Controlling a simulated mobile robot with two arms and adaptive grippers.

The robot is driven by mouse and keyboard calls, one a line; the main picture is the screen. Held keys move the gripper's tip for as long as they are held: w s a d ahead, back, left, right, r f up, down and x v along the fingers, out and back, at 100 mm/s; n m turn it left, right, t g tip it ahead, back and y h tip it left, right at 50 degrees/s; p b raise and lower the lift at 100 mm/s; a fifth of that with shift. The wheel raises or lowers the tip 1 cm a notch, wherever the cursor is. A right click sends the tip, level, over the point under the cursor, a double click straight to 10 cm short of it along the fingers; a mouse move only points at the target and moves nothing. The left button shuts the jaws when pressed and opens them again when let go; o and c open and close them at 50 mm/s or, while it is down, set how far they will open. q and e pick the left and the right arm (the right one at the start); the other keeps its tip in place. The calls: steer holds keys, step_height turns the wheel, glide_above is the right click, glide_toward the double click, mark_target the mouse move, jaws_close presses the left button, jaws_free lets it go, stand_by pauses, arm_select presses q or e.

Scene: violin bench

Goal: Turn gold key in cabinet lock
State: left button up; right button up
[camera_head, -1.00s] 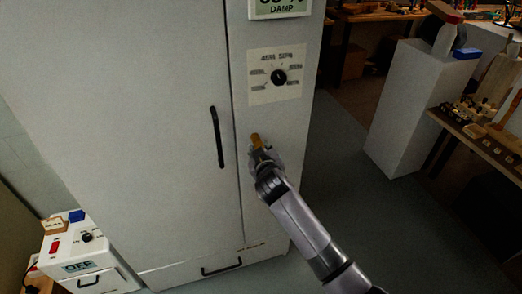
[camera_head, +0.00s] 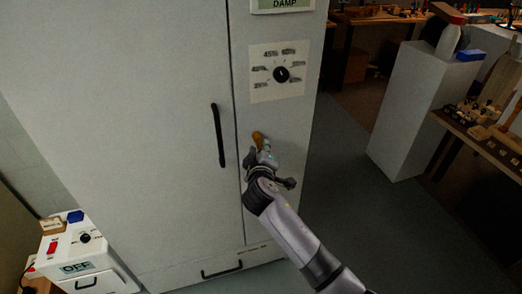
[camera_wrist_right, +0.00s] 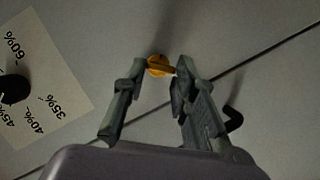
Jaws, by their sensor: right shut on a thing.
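The gold key (camera_head: 257,138) is at the lock on the narrow right panel of the white cabinet (camera_head: 120,100), below the dial plate. It also shows in the right wrist view (camera_wrist_right: 160,66), between the two fingertips. My right gripper (camera_head: 260,150) reaches up to it from the lower right and is shut on the key; in the wrist view its fingertips (camera_wrist_right: 157,68) are on either side of the key's head. The lock's face is largely hidden behind the key and the fingers. My left gripper is not in view.
A black dial (camera_head: 281,74) on a white plate sits above the key. A black door handle (camera_head: 218,135) stands out left of it, and a drawer handle (camera_head: 222,271) is below. A white box marked OFF (camera_head: 76,255) is at lower left. Open floor lies to the right.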

steer(key=shift+f, duration=0.1)
steer(key=n+b, duration=0.1)
steer(key=n+t+b, duration=0.1)
steer(key=n+b, duration=0.1)
steer(key=shift+a+f+h, duration=0.1)
steer(key=shift+f+h, duration=0.2)
steer(key=shift+h, duration=0.1)
steer(key=shift+r+n+t, duration=0.1)
steer(key=shift+n+t, duration=0.2)
steer(key=shift+n, duration=0.2)
steer(key=shift+s+f+n+t+h+b, duration=0.1)
steer(key=shift+f+n+t+h+b, duration=0.15)
steer(key=shift+n+b, duration=0.4)
steer(key=shift+n+t+h+b, duration=0.15)
steer(key=shift+n+t+b, duration=0.2)
steer(key=shift+n+b, duration=0.3)
